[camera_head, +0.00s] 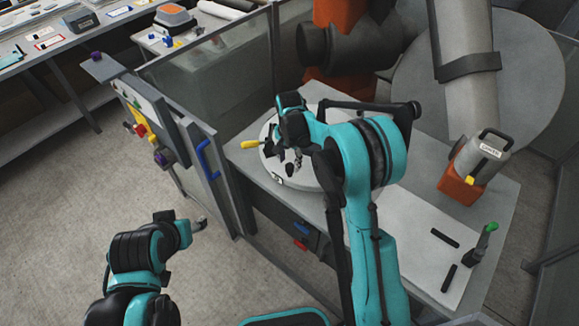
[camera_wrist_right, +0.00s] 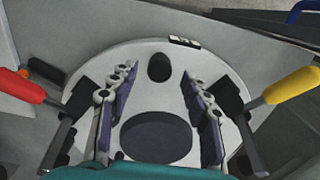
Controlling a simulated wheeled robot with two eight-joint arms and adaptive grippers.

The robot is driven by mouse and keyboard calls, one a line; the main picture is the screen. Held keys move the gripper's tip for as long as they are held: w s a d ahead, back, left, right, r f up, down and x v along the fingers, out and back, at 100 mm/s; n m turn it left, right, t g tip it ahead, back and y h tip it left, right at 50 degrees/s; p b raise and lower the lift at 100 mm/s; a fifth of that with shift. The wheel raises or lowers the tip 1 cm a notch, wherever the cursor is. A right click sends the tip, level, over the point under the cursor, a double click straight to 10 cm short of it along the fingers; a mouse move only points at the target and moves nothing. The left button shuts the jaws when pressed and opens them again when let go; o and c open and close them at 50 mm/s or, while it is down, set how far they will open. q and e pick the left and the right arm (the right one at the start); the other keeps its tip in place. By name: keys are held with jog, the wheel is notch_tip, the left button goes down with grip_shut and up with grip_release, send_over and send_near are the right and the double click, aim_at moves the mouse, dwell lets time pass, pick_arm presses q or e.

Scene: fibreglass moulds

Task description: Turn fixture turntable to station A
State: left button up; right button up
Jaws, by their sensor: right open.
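The fixture turntable is a pale round disc (camera_wrist_right: 220,75) in the right wrist view, with a dark round patch and a dark knob (camera_wrist_right: 159,67) on top. A small label plate (camera_wrist_right: 184,41) sits at its rim. A red handle (camera_wrist_right: 22,86) is on the left and a yellow handle (camera_wrist_right: 292,86) on the right. In the head view, the turntable (camera_head: 274,162) lies on the grey bench, partly hidden by my right arm; the yellow handle (camera_head: 250,145) points left. My right gripper (camera_wrist_right: 158,80) is open above the disc, its fingers apart and empty. My left gripper (camera_head: 198,224) is over the floor, its jaws unclear.
A blue door handle (camera_head: 207,160) and a button panel (camera_head: 147,128) are left of the bench. An orange and grey tool (camera_head: 475,166) and a green-topped stick (camera_head: 484,240) stand at the right. Glass panels surround the cell.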

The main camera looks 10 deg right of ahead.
jog(key=shift+f, duration=1.5)
grip_shut()
jog(key=shift+a, duration=0.15)
